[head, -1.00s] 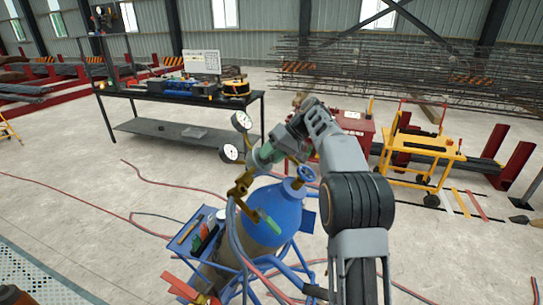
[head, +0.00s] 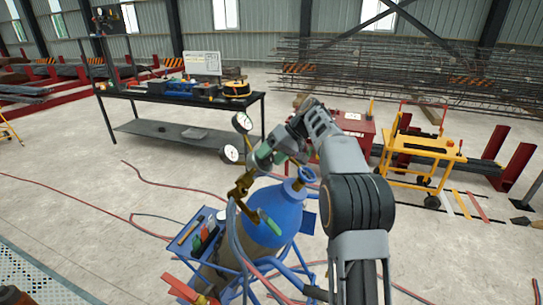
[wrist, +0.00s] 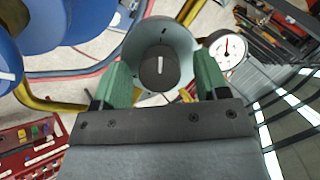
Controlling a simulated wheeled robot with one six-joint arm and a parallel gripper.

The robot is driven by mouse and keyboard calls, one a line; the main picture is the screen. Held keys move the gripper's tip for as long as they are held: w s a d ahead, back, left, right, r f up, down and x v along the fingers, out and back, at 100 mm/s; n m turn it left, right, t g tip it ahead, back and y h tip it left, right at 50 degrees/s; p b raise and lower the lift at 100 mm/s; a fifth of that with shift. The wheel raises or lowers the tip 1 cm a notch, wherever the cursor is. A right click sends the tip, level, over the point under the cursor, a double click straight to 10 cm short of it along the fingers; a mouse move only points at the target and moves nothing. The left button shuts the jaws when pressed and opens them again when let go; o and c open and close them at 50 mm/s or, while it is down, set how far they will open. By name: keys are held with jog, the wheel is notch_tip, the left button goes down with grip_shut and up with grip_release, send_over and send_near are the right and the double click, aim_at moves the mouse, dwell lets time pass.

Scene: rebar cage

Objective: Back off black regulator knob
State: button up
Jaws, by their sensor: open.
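The black regulator knob (wrist: 158,70), with a white line on its face, shows in the wrist view in front of the round grey regulator body (wrist: 162,32). My gripper (wrist: 162,64) is open, its two green fingers on either side of the knob with a visible gap on each side. The line points nearly straight up in that view. In the head view, my gripper (head: 268,157) is at the regulator above the blue gas cylinder (head: 283,207); the knob is hidden there by my gripper and arm.
White-faced gauges (head: 242,122) stand close left of my gripper; one also shows in the wrist view (wrist: 228,48). Brass fittings (head: 240,187) and hoses surround the cylinder. A black workbench (head: 150,94) stands behind, and a yellow cart (head: 425,150) is at the right.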

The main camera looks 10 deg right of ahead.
jog(key=shift+r, duration=0.1)
jog(key=p+v, duration=0.3)
jog(key=v, duration=1)
jog(key=shift+d+r, duration=0.15)
jog(key=shift+d, duration=0.15)
jog(key=s+a+f+m+t+h, duration=0.1)
jog(key=s+a+m+h, duration=0.25)
jog(key=s+a, duration=0.5)
jog(key=s+f+t+h, duration=0.1)
jog(key=s+f+h, duration=0.1)
jog(key=s+f, duration=0.5)
jog(key=s+f+t+h, duration=0.1)
jog(key=s+f+h, duration=0.1)
jog(key=s+f, duration=0.6)
jog(key=s, duration=0.4)
jog(key=shift+s+a+h, duration=0.3)
jog(key=shift+a+h, duration=0.05)
jog(key=shift+c, duration=0.3)
